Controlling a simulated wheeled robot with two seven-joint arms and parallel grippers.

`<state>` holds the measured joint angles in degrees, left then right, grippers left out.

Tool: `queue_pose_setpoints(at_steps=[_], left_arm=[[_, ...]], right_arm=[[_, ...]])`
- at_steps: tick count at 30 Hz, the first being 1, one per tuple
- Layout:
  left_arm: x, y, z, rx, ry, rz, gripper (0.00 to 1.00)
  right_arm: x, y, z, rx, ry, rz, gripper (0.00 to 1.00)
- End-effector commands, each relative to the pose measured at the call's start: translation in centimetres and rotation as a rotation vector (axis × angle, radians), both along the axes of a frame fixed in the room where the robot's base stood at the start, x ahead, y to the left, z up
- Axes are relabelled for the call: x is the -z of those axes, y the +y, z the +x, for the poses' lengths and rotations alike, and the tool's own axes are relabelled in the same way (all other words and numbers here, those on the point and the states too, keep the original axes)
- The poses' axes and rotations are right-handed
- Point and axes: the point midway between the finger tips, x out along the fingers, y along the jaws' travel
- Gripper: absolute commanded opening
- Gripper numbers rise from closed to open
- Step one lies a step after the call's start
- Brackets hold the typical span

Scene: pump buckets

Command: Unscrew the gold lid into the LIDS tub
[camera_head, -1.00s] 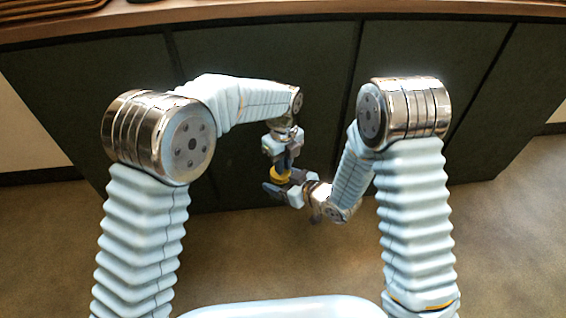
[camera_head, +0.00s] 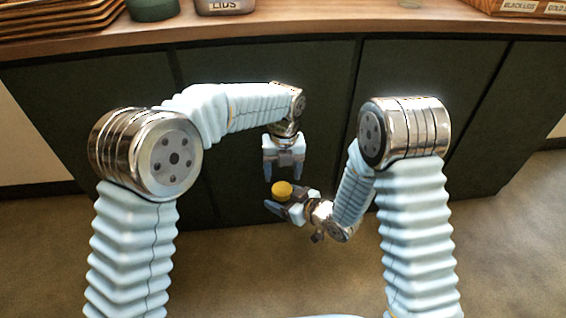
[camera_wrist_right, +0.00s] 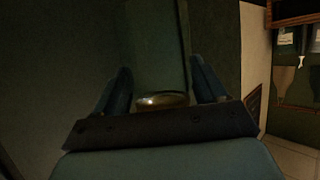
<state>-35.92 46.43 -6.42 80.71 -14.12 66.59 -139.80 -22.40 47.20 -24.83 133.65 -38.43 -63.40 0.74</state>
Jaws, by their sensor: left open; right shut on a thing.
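The gold lid (camera_head: 282,188) shows as a small yellow-gold disc at my right gripper. My right gripper (camera_head: 284,200) is shut, with the lid at its fingers. Whatever container is under the lid is hidden. In the right wrist view a dull gold oval, the lid (camera_wrist_right: 162,100), shows between the two fingers. My left gripper (camera_head: 284,171) points down just above the lid, open, empty and apart from it. The LIDS tub (camera_head: 224,8) stands on the counter at the top, cut off by the picture edge.
A dark green container (camera_head: 152,9) stands left of the tub, and stacked wooden trays (camera_head: 60,22) lie further left. A labelled wooden box (camera_head: 520,7) is at the top right. The wooden counter (camera_head: 320,24) is bare between. Dark cabinet fronts lie behind my grippers.

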Motion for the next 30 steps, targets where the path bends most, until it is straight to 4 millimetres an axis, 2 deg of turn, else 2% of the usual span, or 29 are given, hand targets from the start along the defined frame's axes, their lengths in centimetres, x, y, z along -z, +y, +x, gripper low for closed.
queue_pose_setpoints(at_steps=[3, 9, 19, 28, 30], left_arm=[[2.1, 0.0, -0.2, 0.000, 0.003, 0.002, 0.68], [4.2, 0.1, -0.2, 0.000, 0.001, 0.001, 0.68], [4.6, 0.1, -0.1, -0.002, -0.001, -0.001, 0.67], [4.6, 0.1, -0.1, -0.003, 0.000, -0.001, 0.21], [4.6, 0.1, -0.1, -0.011, 0.000, -0.001, 0.21]], right_arm=[[0.0, 0.0, 0.0, 0.000, -0.001, 0.001, 0.00], [0.0, 0.0, 0.0, 0.000, -0.001, 0.001, 0.00], [0.0, 0.0, 0.0, 0.000, -0.001, 0.001, 0.00], [0.0, 0.0, 0.0, 0.000, -0.001, 0.001, 0.00], [0.0, 0.0, 0.0, 0.000, -0.001, 0.001, 0.00]])
